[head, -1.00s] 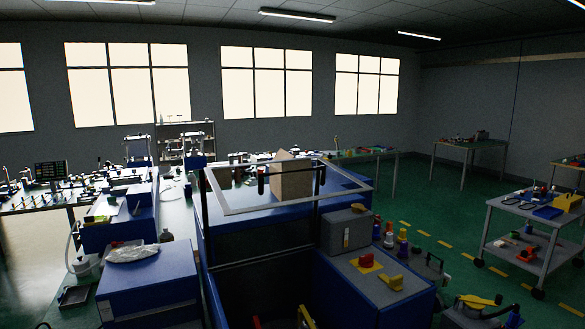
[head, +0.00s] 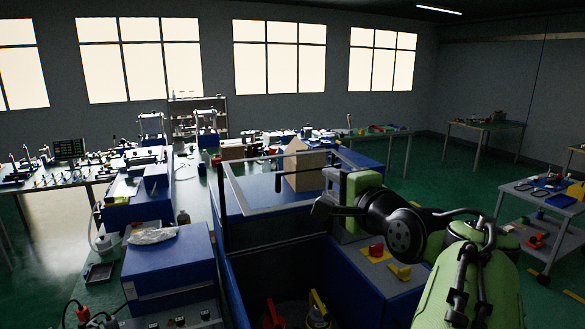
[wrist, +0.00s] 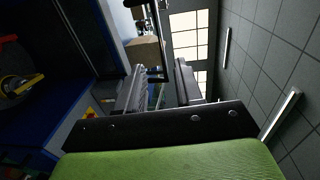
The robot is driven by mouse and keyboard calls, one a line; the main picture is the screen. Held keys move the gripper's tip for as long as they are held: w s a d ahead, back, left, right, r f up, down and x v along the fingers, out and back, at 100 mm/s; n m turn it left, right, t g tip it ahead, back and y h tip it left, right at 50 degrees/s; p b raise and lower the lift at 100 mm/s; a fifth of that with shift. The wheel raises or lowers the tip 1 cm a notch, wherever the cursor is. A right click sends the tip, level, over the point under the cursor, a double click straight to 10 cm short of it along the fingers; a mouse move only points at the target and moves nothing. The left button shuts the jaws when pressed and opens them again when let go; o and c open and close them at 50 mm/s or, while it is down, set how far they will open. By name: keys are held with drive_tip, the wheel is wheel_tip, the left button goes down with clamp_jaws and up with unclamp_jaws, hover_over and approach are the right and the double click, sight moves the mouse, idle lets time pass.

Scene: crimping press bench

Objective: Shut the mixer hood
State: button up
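In the wrist view the black bar (wrist: 157,74) shows just beyond my fingertips. My gripper (head: 322,204) is at the hood's right side in the head view. In the wrist view its two fingers (wrist: 160,88) stand apart with nothing held between them. Whether they touch the bar I cannot tell. My arm hides part of the hood's right side.
A cardboard box (head: 304,168) stands behind the hood frame. Red and yellow parts (head: 318,312) show low inside the open machine. A blue cabinet with a red button (head: 376,250) stands to the right. A grey cart (head: 540,215) is farther right, with green floor between.

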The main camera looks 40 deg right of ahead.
sight(308, 172)
drive_tip(key=p+x, duration=0.1)
drive_tip(key=x, duration=1.1)
drive_tip(key=shift+w+d+f+p, duration=0.15)
drive_tip(key=shift+d+p, duration=0.1)
drive_tip(key=shift+p, duration=0.05)
drive_tip(key=shift+a, duration=0.1)
clamp_jaws()
